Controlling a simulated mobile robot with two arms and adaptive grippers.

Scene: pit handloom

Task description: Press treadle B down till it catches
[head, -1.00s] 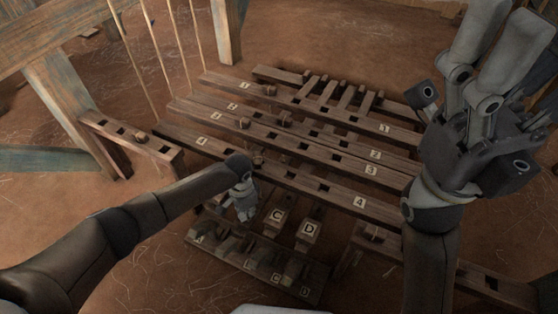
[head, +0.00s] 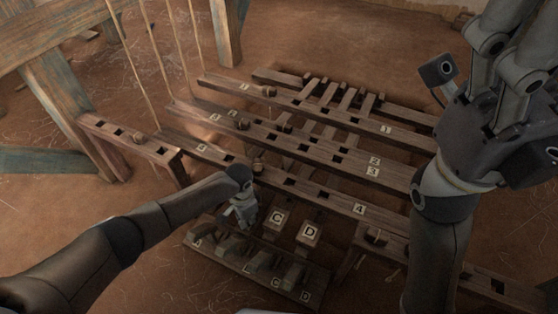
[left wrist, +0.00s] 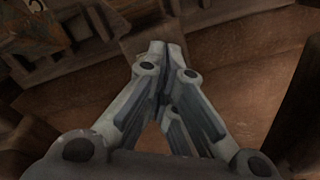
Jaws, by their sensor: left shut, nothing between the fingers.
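My left gripper (head: 243,214) is shut and empty, its fingers pointing down just left of treadle C (head: 277,220) and treadle D (head: 308,232). The fingertips are over the place in the row where treadle B would be; treadle B's label is hidden there, and I cannot tell whether it has caught. In the left wrist view the fingers (left wrist: 160,50) meet at the tips against a dark wooden bar. The notched, lettered board (head: 232,257) lies in front of the treadles. My right gripper is raised at the right, its fingertips cut off by the picture edge.
A wooden post (head: 55,90) and a slotted rail (head: 130,140) stand at the left. Another rail (head: 480,280) is at the lower right. The earth floor is clear at lower left.

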